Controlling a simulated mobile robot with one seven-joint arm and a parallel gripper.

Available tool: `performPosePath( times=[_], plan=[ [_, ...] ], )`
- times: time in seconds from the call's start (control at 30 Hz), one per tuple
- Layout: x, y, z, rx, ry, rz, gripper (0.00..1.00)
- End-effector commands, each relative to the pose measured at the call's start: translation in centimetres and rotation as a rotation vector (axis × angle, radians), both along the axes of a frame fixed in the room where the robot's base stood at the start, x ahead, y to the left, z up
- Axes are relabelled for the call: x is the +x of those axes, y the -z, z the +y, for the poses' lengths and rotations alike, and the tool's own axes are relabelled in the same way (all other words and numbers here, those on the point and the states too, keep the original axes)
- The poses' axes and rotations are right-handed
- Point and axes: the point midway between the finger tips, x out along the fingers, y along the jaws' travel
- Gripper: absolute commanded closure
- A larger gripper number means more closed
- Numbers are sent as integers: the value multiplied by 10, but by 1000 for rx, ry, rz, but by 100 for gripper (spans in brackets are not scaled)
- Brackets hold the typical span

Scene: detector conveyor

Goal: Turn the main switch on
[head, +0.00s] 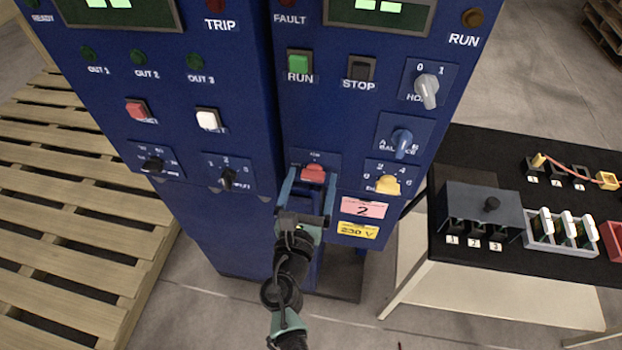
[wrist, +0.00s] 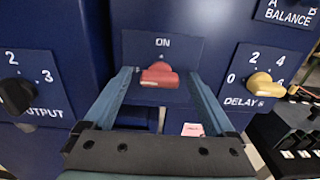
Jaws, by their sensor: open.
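The main switch is a red rotary handle (head: 313,173) on a blue plate marked ON, low on the right-hand blue cabinet. In the wrist view the red handle (wrist: 160,77) lies roughly level, across the plate. My gripper (head: 310,182) is open in front of it, one finger to each side. In the wrist view my gripper's fingertips (wrist: 160,75) stand wide of the handle, with a gap on both sides. I cannot tell how far the tips are from the plate. The lower part of the plate is partly hidden by my fingers.
The yellow DELAY knob (head: 387,185) is close on the right, with the blue BALANCE knob (head: 402,140) above it. The black OUTPUT knob (wrist: 16,95) is on the left. A black-topped table (head: 462,257) stands right of the cabinet. A wooden pallet (head: 60,215) lies left.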

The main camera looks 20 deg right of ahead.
Motion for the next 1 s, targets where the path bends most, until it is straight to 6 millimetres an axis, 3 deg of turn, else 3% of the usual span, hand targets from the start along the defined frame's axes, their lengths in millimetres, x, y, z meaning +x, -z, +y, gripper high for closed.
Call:
performPosePath(
  times=[0.3,0.77,1.0],
  plan=[
    [2,0,-1,1,0,1,10],
    [2,0,-1,1,0,-1,93],
    [2,1,-1,15,0,-10,96]
  ],
)
